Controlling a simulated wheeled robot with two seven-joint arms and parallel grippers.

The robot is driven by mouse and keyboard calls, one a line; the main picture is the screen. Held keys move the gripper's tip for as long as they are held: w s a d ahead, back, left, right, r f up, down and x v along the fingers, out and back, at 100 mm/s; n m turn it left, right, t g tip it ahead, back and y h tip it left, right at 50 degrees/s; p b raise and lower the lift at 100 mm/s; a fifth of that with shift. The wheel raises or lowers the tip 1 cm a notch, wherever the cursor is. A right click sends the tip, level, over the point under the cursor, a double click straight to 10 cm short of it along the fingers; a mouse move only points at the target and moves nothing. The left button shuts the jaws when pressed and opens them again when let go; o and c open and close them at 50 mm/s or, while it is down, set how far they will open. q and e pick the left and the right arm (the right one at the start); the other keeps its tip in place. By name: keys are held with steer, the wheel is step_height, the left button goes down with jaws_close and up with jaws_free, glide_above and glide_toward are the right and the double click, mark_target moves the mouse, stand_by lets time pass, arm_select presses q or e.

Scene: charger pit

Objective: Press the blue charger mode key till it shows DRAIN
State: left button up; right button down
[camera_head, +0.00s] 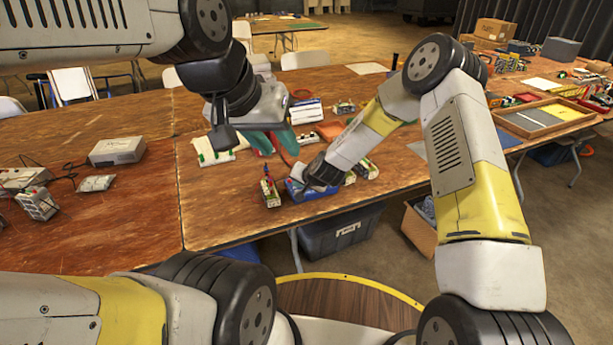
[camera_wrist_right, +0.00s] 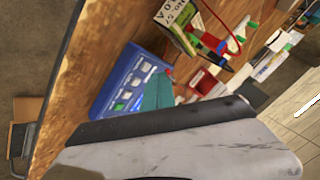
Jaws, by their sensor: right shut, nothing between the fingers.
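The blue charger (camera_head: 297,190) lies near the front edge of the table, partly covered by my right arm in the head view. In the right wrist view the blue charger (camera_wrist_right: 107,96) shows several pale keys or windows, one tinted green. Any lettering is too small to read. My right gripper (camera_wrist_right: 158,92) is shut and empty, its teal fingers over the charger's face; contact cannot be told. The fingertips hide part of the face. My left gripper (camera_head: 272,143) hangs above the table farther back, its teal fingers apart and empty.
A grey box (camera_head: 117,151) with cables is on the left table. A wooden tray (camera_head: 545,117) lies at the right.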

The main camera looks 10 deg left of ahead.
stand_by(0.7)
steer(key=shift+f, duration=0.4)
steer(key=shift+f, duration=0.4)
stand_by(0.4)
stand_by(0.4)
steer(key=shift+r, duration=0.8)
steer(key=shift+r, duration=0.1)
steer(key=shift+r, duration=2.4)
